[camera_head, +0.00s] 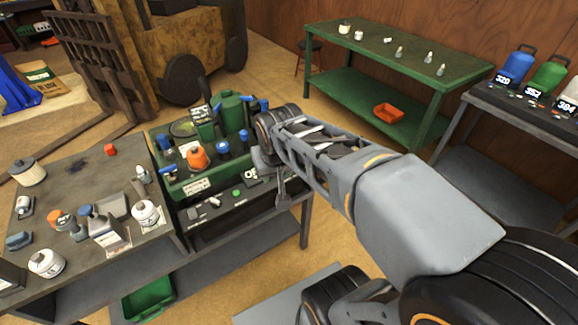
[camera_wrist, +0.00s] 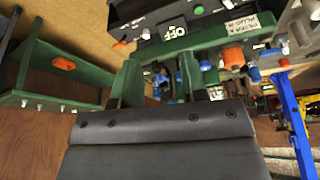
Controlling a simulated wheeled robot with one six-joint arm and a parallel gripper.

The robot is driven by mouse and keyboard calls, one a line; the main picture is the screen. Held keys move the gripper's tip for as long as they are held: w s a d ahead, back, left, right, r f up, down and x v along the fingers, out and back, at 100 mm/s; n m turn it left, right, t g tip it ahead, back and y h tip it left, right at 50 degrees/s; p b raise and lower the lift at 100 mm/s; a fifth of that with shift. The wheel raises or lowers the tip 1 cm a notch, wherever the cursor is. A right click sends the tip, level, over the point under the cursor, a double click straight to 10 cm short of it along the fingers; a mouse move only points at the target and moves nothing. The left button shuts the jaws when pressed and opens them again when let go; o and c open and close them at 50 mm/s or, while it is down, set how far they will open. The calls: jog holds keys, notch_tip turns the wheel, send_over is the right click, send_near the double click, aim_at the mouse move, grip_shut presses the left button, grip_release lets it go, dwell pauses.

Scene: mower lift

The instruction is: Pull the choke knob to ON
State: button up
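The green machine (camera_head: 219,172) stands on a bench left of centre in the head view. A dark control panel (camera_head: 219,208) with small controls is on its front. In the wrist view, which looks upside down, a panel (camera_wrist: 150,12) shows at the top with an "OFF" label (camera_wrist: 175,32) and a green button (camera_wrist: 198,10). I cannot tell which control is the choke knob. My gripper (camera_head: 282,187) is beside the machine's right end, near the panel, with no contact visible.
A grey workbench (camera_head: 95,180) with bottles and cans is at left. A green table (camera_head: 400,45) stands behind, and a bench with fuel cans (camera_head: 516,64) is at right. An orange cap (camera_head: 197,158) and blue handles rise from the machine.

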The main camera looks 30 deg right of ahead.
jog(key=w+d+f+m+h+b, duration=0.1)
jog(key=w+d+f+m+b, duration=0.3)
jog(key=w+f, duration=0.45)
jog(key=w+d+f+m+h+b, duration=0.15)
jog(key=w+d+f+b, duration=0.35)
jog(key=w, duration=0.6)
jog(key=shift+m+g, duration=0.3)
jog(key=shift+m, duration=0.05)
jog(key=x, duration=0.4)
jog(key=a+b+x, duration=0.1)
jog(key=x, duration=0.3)
jog(key=w+b+x, duration=0.1)
jog(key=x, duration=0.4)
jog(key=shift+a+f, duration=0.15)
jog(key=shift+w+f, duration=0.2)
jog(key=shift+f, duration=0.35)
jog(key=shift+c, duration=0.5)
grip_shut()
